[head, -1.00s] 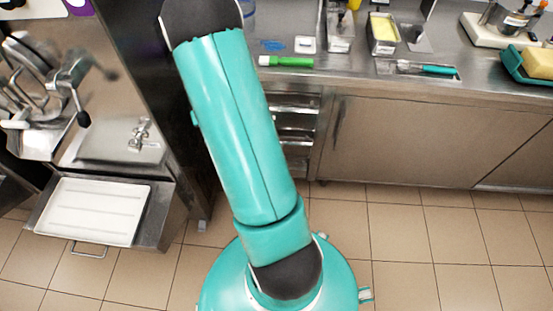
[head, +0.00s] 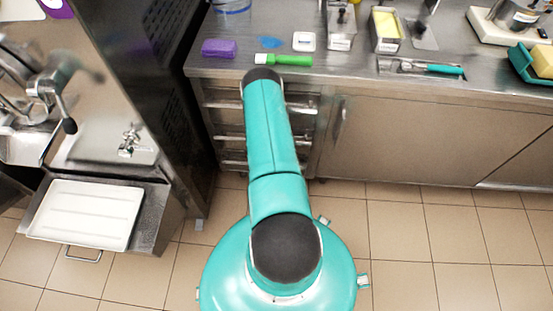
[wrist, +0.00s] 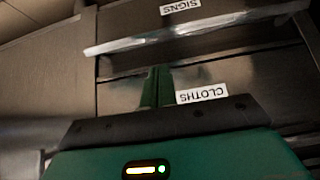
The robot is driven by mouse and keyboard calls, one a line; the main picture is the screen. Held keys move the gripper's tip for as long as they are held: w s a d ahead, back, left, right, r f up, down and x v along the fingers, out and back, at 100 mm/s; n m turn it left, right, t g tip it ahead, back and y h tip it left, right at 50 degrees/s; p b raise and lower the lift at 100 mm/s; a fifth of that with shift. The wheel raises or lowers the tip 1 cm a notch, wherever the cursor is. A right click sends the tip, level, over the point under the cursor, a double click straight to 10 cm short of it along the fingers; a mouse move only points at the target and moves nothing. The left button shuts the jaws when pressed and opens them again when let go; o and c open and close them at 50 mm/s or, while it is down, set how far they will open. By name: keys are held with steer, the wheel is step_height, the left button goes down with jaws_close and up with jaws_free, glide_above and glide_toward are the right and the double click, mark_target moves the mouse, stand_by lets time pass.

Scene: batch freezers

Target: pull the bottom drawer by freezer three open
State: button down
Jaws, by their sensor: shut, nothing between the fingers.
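The drawer stack (head: 212,133) is under the counter in the head view, with several bar handles, partly hidden behind my arm. The wrist view is upside down, with floor at its upper left. There, a drawer labelled SIGNS (wrist: 180,6) has a long bar handle (wrist: 200,34). A drawer labelled CLOTHS (wrist: 202,93) lies on the side away from the floor. My gripper (wrist: 157,72) has its green fingers together and empty, in front of the CLOTHS drawer beside its label, pointing toward the SIGNS handle. Whether they touch anything cannot be told. The drawers look closed.
A dark freezer cabinet (head: 150,75) stands left of the drawers, with a white tray (head: 85,215) at a machine further left. A cupboard door (head: 420,140) is to the right. Tiled floor (head: 440,230) is clear at right.

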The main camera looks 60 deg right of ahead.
steer(key=x, duration=1)
steer(key=shift+s+d+f, duration=0.1)
steer(key=shift+f, duration=0.15)
steer(key=shift+s, duration=0.1)
